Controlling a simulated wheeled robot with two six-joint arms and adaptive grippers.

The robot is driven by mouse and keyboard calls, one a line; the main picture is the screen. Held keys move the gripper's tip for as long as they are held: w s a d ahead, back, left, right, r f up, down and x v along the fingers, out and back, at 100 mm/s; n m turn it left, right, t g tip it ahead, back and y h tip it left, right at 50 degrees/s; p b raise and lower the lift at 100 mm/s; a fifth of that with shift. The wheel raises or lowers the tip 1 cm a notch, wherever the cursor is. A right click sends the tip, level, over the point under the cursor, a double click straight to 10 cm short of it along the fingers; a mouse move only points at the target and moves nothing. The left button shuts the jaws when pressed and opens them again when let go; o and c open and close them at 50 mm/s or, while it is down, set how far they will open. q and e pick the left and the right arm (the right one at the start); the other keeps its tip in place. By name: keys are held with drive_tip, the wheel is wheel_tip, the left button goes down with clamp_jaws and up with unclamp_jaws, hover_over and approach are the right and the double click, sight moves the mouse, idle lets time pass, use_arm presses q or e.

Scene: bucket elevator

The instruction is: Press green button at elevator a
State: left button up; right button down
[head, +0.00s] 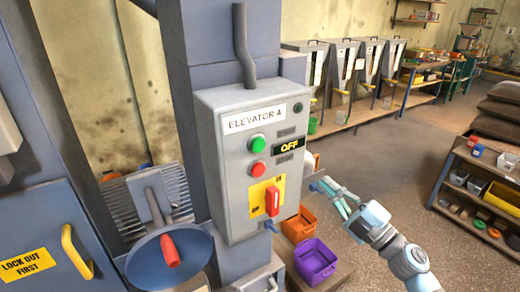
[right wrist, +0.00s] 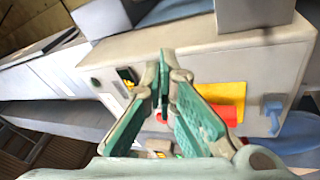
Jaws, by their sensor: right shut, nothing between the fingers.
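The green button (head: 257,142) is on the front of a grey control box (head: 228,200) labelled ELEVATOR A, above a red button (head: 257,170). A small display (head: 289,146) beside them reads OFF. My right gripper (head: 318,184) is to the right of the box and below the button, apart from the button in the head view. In the right wrist view its fingers (right wrist: 165,62) are together and empty, in front of the box face. A small green round part (right wrist: 95,82) shows there; I cannot tell if it is the button. My left gripper is out of view.
A red switch (head: 272,199) on a yellow plate sits low on the box, with a blue hook (head: 271,226) below. Orange (head: 299,226) and purple (head: 316,262) bins stand beneath my right gripper. A red-handled blue wheel (head: 168,258) is at lower left. Open floor lies to the right.

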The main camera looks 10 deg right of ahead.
sight(258, 145)
drive_tip(key=s+a+r+n+g+y+b, duration=0.1)
drive_tip(key=s+a+r+n+g+y, duration=0.6)
drive_tip(key=n, duration=0.9)
drive_tip(key=s+a+r+g, duration=0.3)
drive_tip(key=s+a+r, duration=0.1)
drive_tip(key=s+a, duration=0.1)
drive_tip(key=shift+s+r+n+y, duration=0.2)
drive_tip(key=shift+r+n+y, duration=0.1)
drive_tip(key=shift+r+n, duration=0.1)
drive_tip(key=shift+w, duration=0.1)
drive_tip(key=w+a+p, duration=0.2)
drive_tip(key=w+a, duration=0.1)
drive_tip(key=w, duration=0.5)
drive_tip(key=shift+w+a, duration=0.1)
drive_tip(key=shift+w+a, duration=0.15)
drive_tip(key=shift+w, duration=0.2)
